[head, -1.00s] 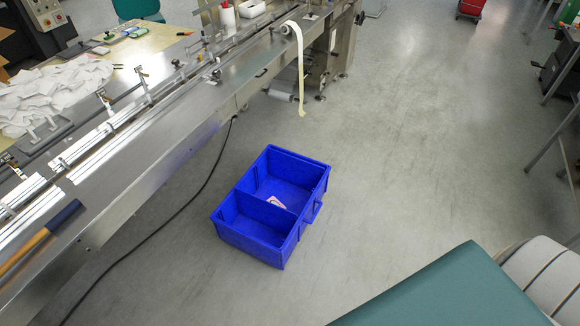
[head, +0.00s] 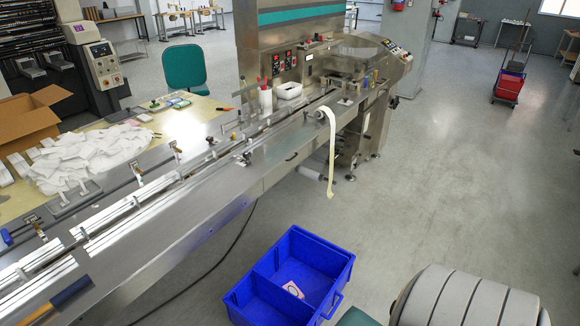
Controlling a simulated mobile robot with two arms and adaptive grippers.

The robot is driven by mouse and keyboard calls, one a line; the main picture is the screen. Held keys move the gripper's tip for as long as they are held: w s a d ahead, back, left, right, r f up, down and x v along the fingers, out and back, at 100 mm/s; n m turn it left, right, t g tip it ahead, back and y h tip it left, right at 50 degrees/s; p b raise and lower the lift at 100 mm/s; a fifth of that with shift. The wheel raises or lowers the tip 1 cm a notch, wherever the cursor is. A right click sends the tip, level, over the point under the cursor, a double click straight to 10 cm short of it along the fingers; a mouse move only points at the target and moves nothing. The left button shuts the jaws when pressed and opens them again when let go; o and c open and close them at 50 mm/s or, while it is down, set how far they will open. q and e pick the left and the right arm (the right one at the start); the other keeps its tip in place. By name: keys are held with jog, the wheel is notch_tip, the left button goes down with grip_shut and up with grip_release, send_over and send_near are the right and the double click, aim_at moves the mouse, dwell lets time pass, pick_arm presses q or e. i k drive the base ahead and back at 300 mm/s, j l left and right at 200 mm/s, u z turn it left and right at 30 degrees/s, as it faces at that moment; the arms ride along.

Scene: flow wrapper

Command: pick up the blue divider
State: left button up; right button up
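A blue bin (head: 345,265) stands on the floor below the machine, at the bottom middle of the head view. A blue divider (head: 280,299) of the same colour crosses the bin and splits it into two compartments. A small pink and white item (head: 293,289) lies in the far compartment, close to the divider. The near end of the bin is cut off by the bottom edge. Neither of my grippers is in view.
A long steel flow wrapper (head: 180,235) runs diagonally behind the bin. A film strip (head: 332,165) hangs from it. A grey, striped rounded object (head: 465,300) fills the lower right. Open floor (head: 440,190) lies right of the bin.

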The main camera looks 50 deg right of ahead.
aim_at(321, 259)
jog(key=l+u, duration=0.25)
jog(key=l, duration=0.5)
jog(key=l+u, duration=0.2)
jog(key=l, duration=0.55)
jog(key=k+l+u, duration=0.1)
jog(key=l+u, duration=0.15)
jog(key=l, duration=0.5)
